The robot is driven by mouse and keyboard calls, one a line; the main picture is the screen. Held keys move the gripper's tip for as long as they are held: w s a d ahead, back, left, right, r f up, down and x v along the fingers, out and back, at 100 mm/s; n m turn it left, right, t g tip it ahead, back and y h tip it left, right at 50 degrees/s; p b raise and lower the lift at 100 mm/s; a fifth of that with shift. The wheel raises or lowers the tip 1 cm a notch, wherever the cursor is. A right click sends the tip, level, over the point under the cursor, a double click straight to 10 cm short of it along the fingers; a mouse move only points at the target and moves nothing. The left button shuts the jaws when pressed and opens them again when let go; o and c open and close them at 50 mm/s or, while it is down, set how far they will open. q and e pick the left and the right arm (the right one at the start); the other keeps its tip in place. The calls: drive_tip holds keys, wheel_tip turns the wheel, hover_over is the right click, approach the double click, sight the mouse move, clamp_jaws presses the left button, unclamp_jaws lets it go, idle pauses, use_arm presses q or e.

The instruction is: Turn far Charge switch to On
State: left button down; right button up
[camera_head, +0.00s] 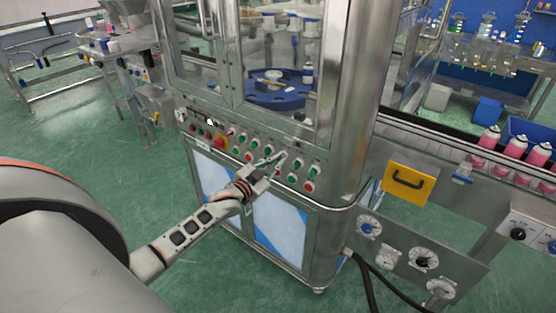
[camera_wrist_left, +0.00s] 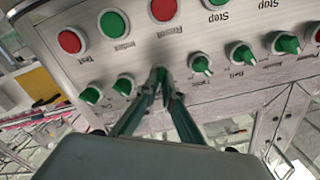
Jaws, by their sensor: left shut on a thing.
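My left gripper (camera_head: 277,161) reaches to this panel in the head view. In the left wrist view, which shows the panel upside down, my left gripper (camera_wrist_left: 160,88) is shut on one green switch (camera_wrist_left: 161,71), mostly hidden between the fingers. Two free switches (camera_wrist_left: 122,85) are on its left and several (camera_wrist_left: 201,64) on its right. The switch labels are too small and blurred to tell which is Charge. My right gripper is not in view.
A glass-doored cabinet (camera_head: 232,60) with a blue turntable (camera_head: 277,90) rises above the panel. Pink cans (camera_head: 515,146) stand on the conveyor at right. A yellow plate with a handle (camera_head: 408,184) and gauges (camera_head: 423,258) are right of the machine.

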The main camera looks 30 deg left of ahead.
use_arm(q)
drive_tip(key=shift+f, duration=0.1)
idle(0.3)
drive_tip(key=c, duration=2.2)
unclamp_jaws()
drive_tip(key=shift+s, duration=0.1)
drive_tip(key=s, duration=0.8)
drive_tip(key=s+a, duration=0.1)
drive_tip(key=s, duration=0.2)
drive_tip(key=shift+s, duration=0.4)
drive_tip(key=shift+d, duration=0.1)
